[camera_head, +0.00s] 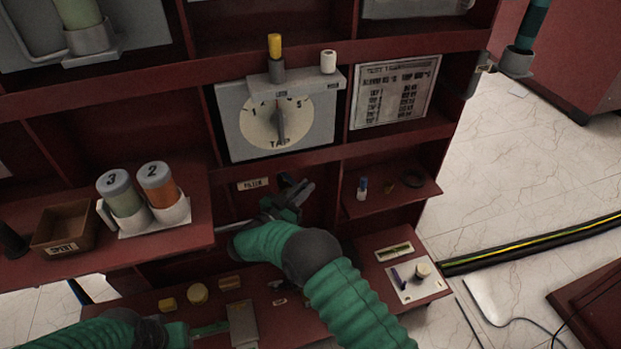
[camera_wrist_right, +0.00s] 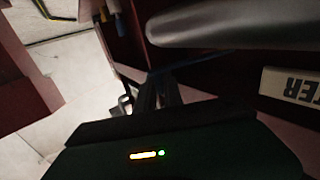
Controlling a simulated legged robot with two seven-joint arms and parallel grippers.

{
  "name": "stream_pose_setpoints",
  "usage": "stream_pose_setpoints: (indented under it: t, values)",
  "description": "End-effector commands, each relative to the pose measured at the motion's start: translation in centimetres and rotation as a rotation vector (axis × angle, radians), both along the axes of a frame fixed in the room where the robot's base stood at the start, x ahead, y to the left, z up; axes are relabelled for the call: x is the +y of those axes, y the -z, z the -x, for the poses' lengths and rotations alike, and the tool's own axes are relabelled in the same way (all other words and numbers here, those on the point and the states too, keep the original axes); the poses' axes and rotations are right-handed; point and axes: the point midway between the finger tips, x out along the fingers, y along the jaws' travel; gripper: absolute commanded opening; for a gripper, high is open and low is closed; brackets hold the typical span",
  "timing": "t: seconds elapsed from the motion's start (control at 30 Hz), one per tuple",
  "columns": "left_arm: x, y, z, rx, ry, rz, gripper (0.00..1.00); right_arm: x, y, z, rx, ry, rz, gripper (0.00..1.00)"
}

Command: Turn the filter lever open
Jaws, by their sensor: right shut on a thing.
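The filter label (camera_head: 253,184) is on the red cabinet front, just left of my right gripper (camera_head: 292,197). Part of the label also shows upside down in the wrist view (camera_wrist_right: 295,87). My right gripper (camera_wrist_right: 160,92) reaches into the bay under the tap dial, its dark fingers close together. It is shut on the filter lever, which is mostly hidden by the fingers; a thin blue edge shows beside them in the wrist view. A grey pipe (camera_wrist_right: 235,24) runs close by. My left gripper (camera_head: 208,329) is low at the left, its fingertips unclear.
The tap dial (camera_head: 277,121) is above my right gripper. Canisters 2 (camera_head: 157,186) and 3 (camera_head: 122,195) stand on the left shelf beside an open-topped box (camera_head: 66,228). A small shelf (camera_head: 395,205) with small parts is at the right.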

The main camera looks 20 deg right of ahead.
Motion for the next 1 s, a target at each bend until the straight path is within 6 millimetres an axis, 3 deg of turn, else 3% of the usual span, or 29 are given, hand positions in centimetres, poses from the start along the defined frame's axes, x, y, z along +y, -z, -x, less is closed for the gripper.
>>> stream_pose_setpoints:
  t: [0.5, 1.0]
  values:
    - [0.0, -1.3, 0.0, 0.0, 0.0, 0.0, 0.36, 3.4, -0.2, 0.5, -0.005, -0.009, 0.0, 0.0]
    - [0.0, -1.4, 0.0, 0.0, 0.0, 0.0, 0.36, 3.9, -0.4, 0.4, -0.009, -0.01, -0.002, 0.0]
